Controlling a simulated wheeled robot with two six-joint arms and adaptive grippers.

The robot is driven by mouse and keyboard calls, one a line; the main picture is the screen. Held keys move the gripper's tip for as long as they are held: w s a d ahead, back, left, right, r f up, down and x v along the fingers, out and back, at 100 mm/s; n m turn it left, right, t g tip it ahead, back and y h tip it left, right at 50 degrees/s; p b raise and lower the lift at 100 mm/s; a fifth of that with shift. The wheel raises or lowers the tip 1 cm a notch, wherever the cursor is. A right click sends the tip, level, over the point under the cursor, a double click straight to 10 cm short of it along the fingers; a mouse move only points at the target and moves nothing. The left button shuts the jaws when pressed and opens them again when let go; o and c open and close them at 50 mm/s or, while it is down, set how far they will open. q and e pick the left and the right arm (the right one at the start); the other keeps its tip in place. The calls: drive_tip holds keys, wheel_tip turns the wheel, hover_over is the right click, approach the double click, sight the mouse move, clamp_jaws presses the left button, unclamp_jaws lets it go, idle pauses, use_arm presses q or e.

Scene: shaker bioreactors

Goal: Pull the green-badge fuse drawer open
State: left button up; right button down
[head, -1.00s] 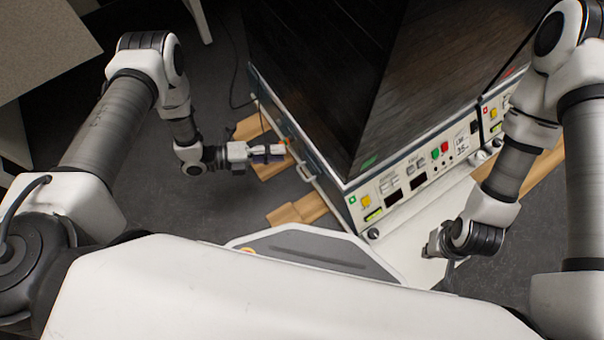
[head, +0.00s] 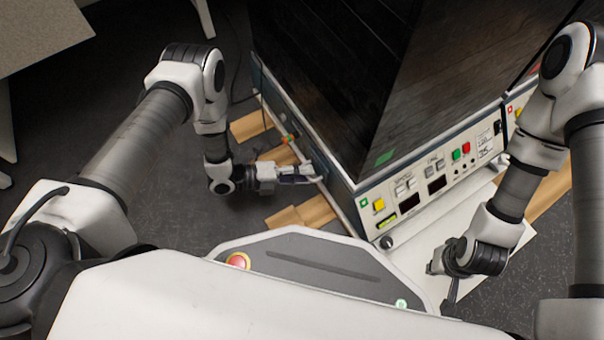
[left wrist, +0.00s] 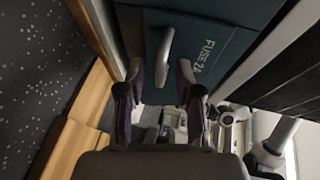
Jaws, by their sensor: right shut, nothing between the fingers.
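The dark teal fuse drawer (left wrist: 215,50), lettered FUSE 2A, fills the upper middle of the left wrist view and looks closed. Its pale bar handle (left wrist: 167,50) stands out from the face. My left gripper (left wrist: 160,70) is open, with one finger on each side of the handle and gaps still visible. In the head view the left gripper (head: 312,179) is at the machine's left side face, partly covering the handle. A green badge (head: 364,203) is on this machine's front panel. My right gripper (head: 434,264) is shut and empty, low before the front panel.
The dark-hooded shaker (head: 430,177) stands on wooden beams (head: 305,212) and a pale base plate. A second machine with a red badge (head: 509,108) is to its right. A cable (head: 240,98) hangs behind my left gripper. Dark floor is open at left.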

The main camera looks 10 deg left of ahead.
use_arm(q)
clamp_jaws()
drive_tip(key=s+a+p, duration=0.4)
drive_tip(key=s+a, duration=0.1)
drive_tip(key=shift+s+a+p, duration=0.25)
drive_tip(key=shift+s+p, duration=0.05)
unclamp_jaws()
